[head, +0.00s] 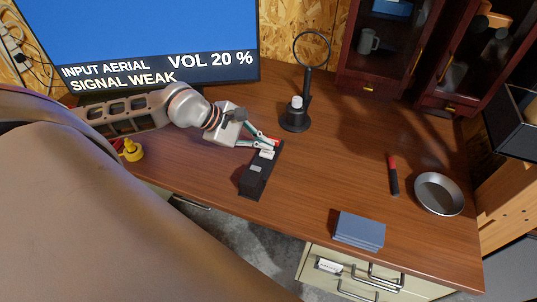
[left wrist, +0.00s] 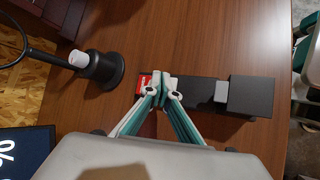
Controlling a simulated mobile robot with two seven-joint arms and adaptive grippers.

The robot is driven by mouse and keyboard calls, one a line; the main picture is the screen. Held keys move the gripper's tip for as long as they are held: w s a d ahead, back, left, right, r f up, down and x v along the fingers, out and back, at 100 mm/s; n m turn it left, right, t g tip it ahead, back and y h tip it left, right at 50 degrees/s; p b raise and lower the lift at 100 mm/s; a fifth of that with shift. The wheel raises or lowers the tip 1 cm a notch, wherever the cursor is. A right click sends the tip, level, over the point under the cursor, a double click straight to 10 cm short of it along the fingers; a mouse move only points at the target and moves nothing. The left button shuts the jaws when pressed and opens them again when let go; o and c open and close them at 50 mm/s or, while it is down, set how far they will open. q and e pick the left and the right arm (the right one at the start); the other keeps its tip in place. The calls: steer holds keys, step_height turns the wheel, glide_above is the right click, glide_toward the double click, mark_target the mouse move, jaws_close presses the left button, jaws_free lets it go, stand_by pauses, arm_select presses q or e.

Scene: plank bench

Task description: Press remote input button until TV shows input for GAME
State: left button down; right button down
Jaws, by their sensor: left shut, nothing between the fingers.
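The TV (head: 140,35) at the back left reads INPUT AERIAL, SIGNAL WEAK and VOL 20 % on a blue screen. A long black remote (head: 251,186) lies on the desk, with a red button near its far end and a grey button (left wrist: 222,92) nearer its raised end. My left gripper (head: 270,146) is shut and empty, its tips over the far part of the remote beside the red button (left wrist: 144,84). In the left wrist view the closed tips (left wrist: 160,88) overlap the remote; I cannot tell whether they touch it.
A black stand with a ring (head: 295,120) and white-topped part is behind the remote. A yellow object (head: 131,151) is left. A red-black tool (head: 392,176), metal bowl (head: 439,194) and blue-grey stack (head: 359,229) lie right. The desk (head: 330,170) between is clear.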

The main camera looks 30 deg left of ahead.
arm_select(q)
steer(key=shift+f, duration=0.1)
arm_select(e)
steer(key=shift+w+d+r, duration=0.15)
steer(key=shift+w+r, duration=0.2)
steer(key=shift+w, duration=0.1)
steer(key=shift+s+f, duration=0.1)
steer(key=shift+f, duration=0.1)
steer(key=shift+s+f, duration=0.1)
steer(key=shift+s, duration=0.15)
arm_select(q)
steer(key=shift+f, duration=0.15)
arm_select(e)
steer(key=shift+f, duration=0.1)
arm_select(q)
steer(key=shift+f+b, duration=0.3)
arm_select(e)
steer(key=shift+f, duration=0.25)
steer(key=shift+w, duration=0.1)
